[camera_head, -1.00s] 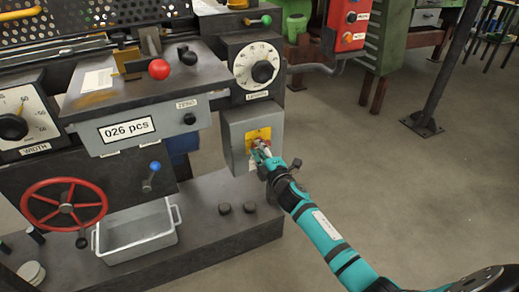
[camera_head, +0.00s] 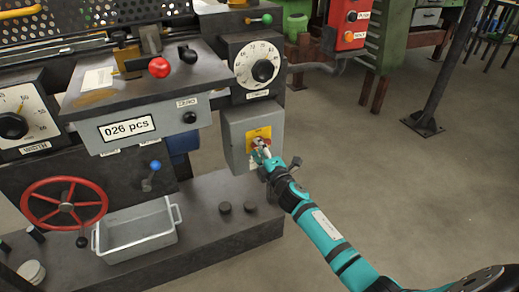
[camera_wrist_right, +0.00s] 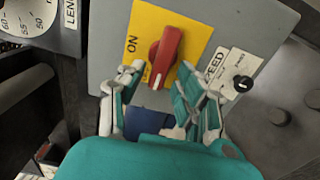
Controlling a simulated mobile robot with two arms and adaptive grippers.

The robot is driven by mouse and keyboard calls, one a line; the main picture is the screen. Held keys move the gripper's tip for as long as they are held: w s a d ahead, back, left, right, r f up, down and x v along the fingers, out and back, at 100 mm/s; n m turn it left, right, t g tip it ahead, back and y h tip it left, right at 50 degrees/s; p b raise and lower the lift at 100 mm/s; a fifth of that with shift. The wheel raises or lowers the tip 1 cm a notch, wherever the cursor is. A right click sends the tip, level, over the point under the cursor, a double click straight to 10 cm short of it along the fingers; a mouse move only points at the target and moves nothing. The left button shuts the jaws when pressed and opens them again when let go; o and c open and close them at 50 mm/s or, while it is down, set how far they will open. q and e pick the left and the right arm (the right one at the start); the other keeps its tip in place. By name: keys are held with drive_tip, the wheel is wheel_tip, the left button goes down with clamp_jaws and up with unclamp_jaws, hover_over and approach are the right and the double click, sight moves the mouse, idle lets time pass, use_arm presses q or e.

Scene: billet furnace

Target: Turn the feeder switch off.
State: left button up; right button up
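The feeder switch is a red rotary handle (camera_wrist_right: 165,57) on a yellow plate (camera_wrist_right: 190,22), with ON printed on the plate and a FEED label beside it. The plate (camera_head: 264,132) sits on the front of a grey box (camera_head: 236,130) at the right of the machine. My right gripper (camera_wrist_right: 160,76) is at the switch, its fingers open on either side of the red handle. I cannot tell whether either finger touches it. In the head view my right gripper (camera_head: 260,148) hides much of the handle. My left gripper is out of view.
A LENGTH dial (camera_head: 257,64) is above the switch box. A small black knob (camera_wrist_right: 243,84) is beside the FEED label. Two black buttons (camera_head: 225,208) are on the ledge below. A red handwheel (camera_head: 64,204) and metal bin (camera_head: 137,235) are left.

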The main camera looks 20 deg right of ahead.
drive_tip(key=s, duration=1.2)
idle(0.4)
